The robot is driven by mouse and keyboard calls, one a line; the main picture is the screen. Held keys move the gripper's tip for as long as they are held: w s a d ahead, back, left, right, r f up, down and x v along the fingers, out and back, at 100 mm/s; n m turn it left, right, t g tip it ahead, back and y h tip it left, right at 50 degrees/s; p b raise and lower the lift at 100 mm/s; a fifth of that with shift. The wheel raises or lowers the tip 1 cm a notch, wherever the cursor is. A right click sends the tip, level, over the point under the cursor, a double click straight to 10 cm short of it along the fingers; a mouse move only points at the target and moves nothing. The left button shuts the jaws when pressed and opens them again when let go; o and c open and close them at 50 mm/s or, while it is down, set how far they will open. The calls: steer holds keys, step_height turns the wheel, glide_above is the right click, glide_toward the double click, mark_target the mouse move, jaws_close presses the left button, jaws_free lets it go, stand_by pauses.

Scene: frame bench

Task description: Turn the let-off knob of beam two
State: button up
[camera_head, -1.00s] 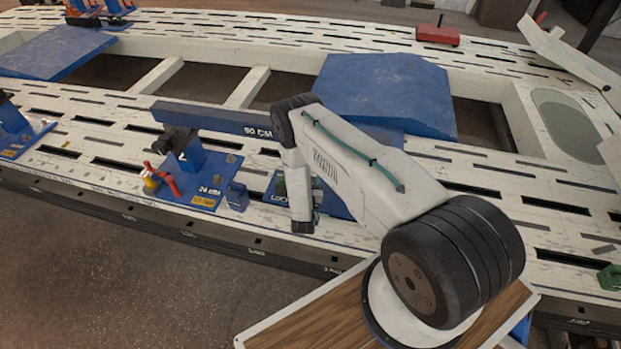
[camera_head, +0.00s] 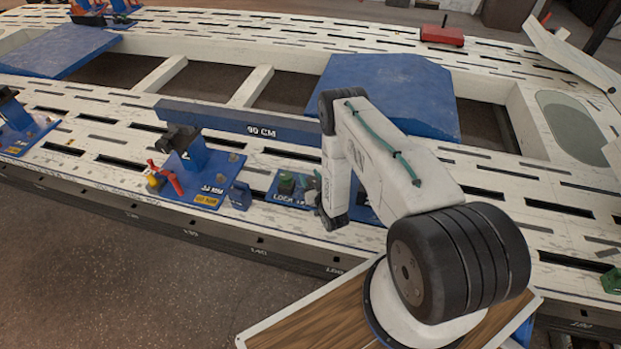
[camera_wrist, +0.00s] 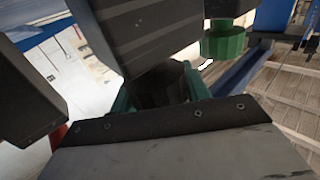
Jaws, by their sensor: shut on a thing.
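The blue beam clamp marked 2 (camera_head: 188,158) stands on a blue base plate on the white slotted bench, with a red lever (camera_head: 172,178) at its left. My gripper (camera_head: 332,212) is low over the bench, right of this clamp and beside a blue plate lettered LOCK. My own arm hides most of it. In the wrist view my dark gripper (camera_wrist: 80,85) fills much of the picture and is shut on a green part (camera_wrist: 196,84), mostly hidden. A ridged green knob (camera_wrist: 222,42) shows at the right there. Which one is the let-off knob I cannot tell.
A blue bar marked 90 CM (camera_head: 235,120) lies behind. Another clamp (camera_head: 14,118) is at far left. A red block (camera_head: 441,36) sits at the back.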

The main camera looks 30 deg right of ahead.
stand_by(0.3)
steer(key=o, duration=1)
steer(key=shift+s, duration=0.1)
steer(key=shift+s+a, duration=0.2)
steer(key=shift+s, duration=1.75)
steer(key=shift+s+a, duration=0.15)
steer(key=shift+s, duration=1.75)
